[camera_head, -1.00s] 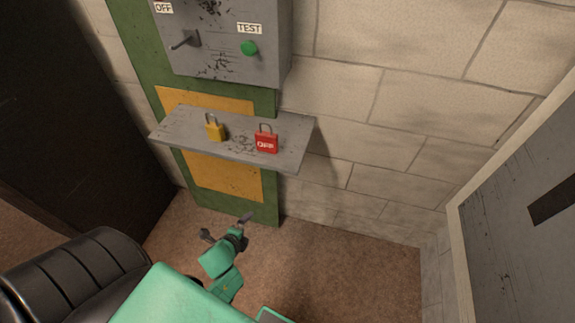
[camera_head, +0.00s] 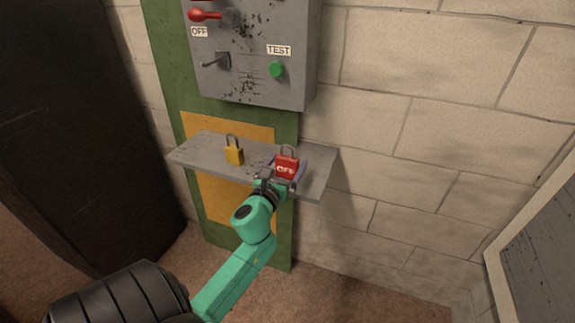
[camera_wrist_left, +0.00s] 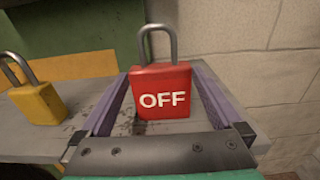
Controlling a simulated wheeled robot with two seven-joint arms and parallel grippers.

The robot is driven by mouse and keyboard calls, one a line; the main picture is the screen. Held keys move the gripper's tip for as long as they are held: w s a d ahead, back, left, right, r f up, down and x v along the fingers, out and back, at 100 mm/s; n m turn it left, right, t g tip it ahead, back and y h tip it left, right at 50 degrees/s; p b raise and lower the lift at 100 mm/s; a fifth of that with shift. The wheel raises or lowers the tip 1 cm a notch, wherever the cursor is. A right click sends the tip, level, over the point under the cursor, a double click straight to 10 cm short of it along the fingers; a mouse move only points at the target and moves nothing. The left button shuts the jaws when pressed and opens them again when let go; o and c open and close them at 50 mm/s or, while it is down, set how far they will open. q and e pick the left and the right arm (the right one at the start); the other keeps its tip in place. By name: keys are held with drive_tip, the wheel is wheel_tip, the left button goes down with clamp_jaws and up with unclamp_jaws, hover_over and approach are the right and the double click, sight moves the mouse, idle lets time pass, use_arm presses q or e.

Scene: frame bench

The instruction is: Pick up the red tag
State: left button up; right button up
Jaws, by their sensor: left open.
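The red tag (camera_head: 287,164) is padlock-shaped, with a grey shackle and white "OFF" lettering. It stands upright on the grey shelf (camera_head: 205,155), near the shelf's right end. My left gripper (camera_head: 284,176) is open at the tag. In the left wrist view the red tag (camera_wrist_left: 161,92) stands between the two purple-grey fingers of the left gripper (camera_wrist_left: 160,108), one on each side. A narrow gap shows beside the tag, so the fingers do not appear to grip it. My right gripper is not in view.
A yellow padlock (camera_head: 234,152) stands on the shelf to the left of the tag; it also shows in the left wrist view (camera_wrist_left: 40,103). A grey panel (camera_head: 255,85) with a green TEST button (camera_head: 277,69) and levers hangs above. A block wall (camera_head: 430,110) is behind.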

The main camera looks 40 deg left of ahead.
sight(291, 157)
use_arm(q)
drive_tip(key=x, duration=0.3)
drive_tip(key=shift+w, duration=0.3)
drive_tip(key=shift+s+r, duration=0.1)
drive_tip(key=shift+c, duration=0.6)
drive_tip(key=c, duration=1.1)
drive_tip(key=shift+o, duration=0.2)
